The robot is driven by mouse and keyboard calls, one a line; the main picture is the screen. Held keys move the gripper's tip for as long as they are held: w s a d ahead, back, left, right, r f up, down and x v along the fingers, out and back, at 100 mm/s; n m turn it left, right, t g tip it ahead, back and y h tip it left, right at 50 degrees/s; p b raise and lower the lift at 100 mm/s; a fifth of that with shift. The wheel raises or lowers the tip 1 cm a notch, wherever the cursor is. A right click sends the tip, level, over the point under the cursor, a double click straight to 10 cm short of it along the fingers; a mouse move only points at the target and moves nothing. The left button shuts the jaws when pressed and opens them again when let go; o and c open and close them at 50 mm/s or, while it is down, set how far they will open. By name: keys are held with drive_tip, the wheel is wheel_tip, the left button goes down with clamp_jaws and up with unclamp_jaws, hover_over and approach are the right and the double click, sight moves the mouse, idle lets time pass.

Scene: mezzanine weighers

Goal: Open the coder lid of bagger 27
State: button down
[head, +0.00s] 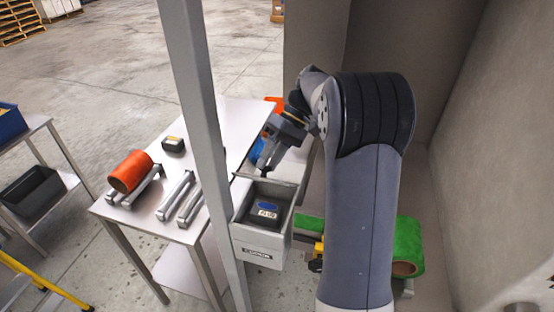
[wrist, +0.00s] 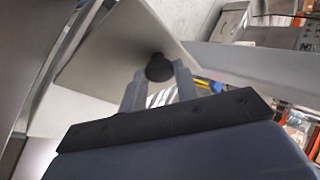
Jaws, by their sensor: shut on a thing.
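The coder box (head: 262,248) is a pale grey box beside the grey post, with a dark label on its front. Its top is uncovered, and a black unit (head: 262,217) with a blue and white label shows inside. My gripper (head: 265,168) is just behind the box's back edge. In the wrist view my gripper (wrist: 158,88) is shut on a round black knob (wrist: 159,67). The knob is on a flat pale panel (wrist: 108,62), which looks like the raised coder lid. My arm hides part of the lid in the head view. I cannot read the bagger number.
A steel table (head: 235,125) at left carries an orange roll (head: 131,171), metal bars (head: 175,195) and a small dark device (head: 173,144). The grey post (head: 200,110) stands close by the box. A green roll (head: 409,245) lies low at right, near the wall (head: 500,160).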

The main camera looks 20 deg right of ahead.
drive_tip(key=shift+w+d+r+g+y, duration=0.3)
drive_tip(key=shift+w+d+y, duration=0.1)
drive_tip(key=shift+w, duration=0.15)
drive_tip(key=shift+w+d+r+g+y, duration=0.15)
drive_tip(key=shift+w+d+g+y, duration=0.2)
drive_tip(key=shift+w, duration=0.2)
drive_tip(key=c, duration=1.1)
unclamp_jaws()
drive_tip(key=shift+o, duration=0.2)
